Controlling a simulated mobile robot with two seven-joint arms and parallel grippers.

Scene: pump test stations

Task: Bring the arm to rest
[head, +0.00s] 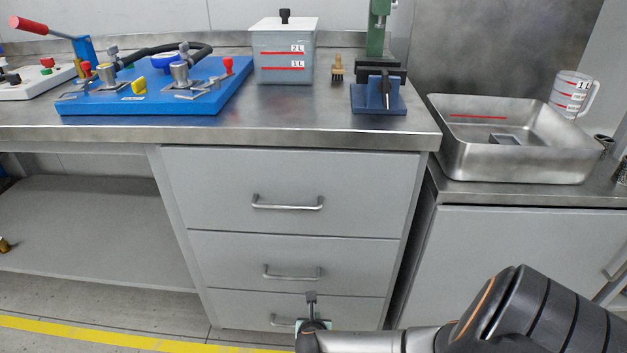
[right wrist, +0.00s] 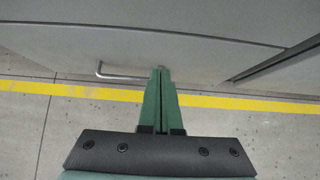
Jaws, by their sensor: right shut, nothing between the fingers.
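My right arm comes in from the lower right in the head view. My right gripper (head: 311,298) is low in front of the bottom drawer of the grey cabinet (head: 290,190). In the right wrist view its two green fingers (right wrist: 161,72) are together with nothing between them. They point toward the cabinet front and floor, with a drawer handle (right wrist: 120,74) just left of the tips. I cannot tell whether the fingers touch the drawer. My left gripper is not in view.
On the metal worktop stand a blue pump board (head: 150,100), a lidded 2L container (head: 284,60), a brush (head: 337,70) and a blue vise (head: 378,98). A metal basin (head: 470,150) and a measuring jug (head: 570,95) are at right. An open shelf (head: 90,230) is at left.

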